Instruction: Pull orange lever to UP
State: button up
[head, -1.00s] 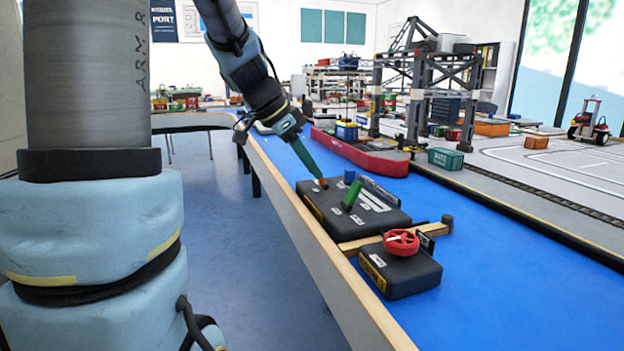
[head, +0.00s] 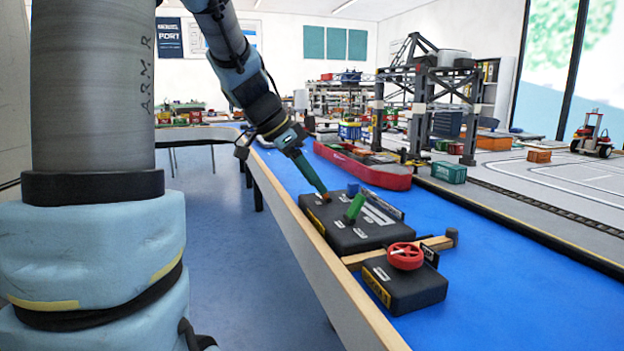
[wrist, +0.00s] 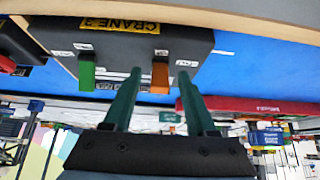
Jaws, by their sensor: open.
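The orange lever (head: 326,197) stands on the left part of the black control box (head: 345,238). In the wrist view my gripper (wrist: 160,70) is open, with one green finger on each side of the orange lever and a gap visible on both sides. I cannot tell whether a finger touches it. A green lever (head: 355,207) stands to the right on the same box. It also shows in the wrist view (wrist: 87,76), left of the fingers.
A blue lever or knob (head: 353,188) shows behind the green lever. A second black box with a red handwheel (head: 405,256) stands nearer me. A wooden bar (head: 395,252) lies between the boxes. A red ship (head: 362,168) and a gantry crane (head: 425,100) stand beyond.

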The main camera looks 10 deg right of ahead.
jog(key=shift+r, duration=0.15)
jog(key=p+v, duration=0.1)
jog(key=v, duration=0.9)
jog(key=shift+a, duration=0.3)
jog(key=shift+r, duration=0.15)
dwell(2.2)
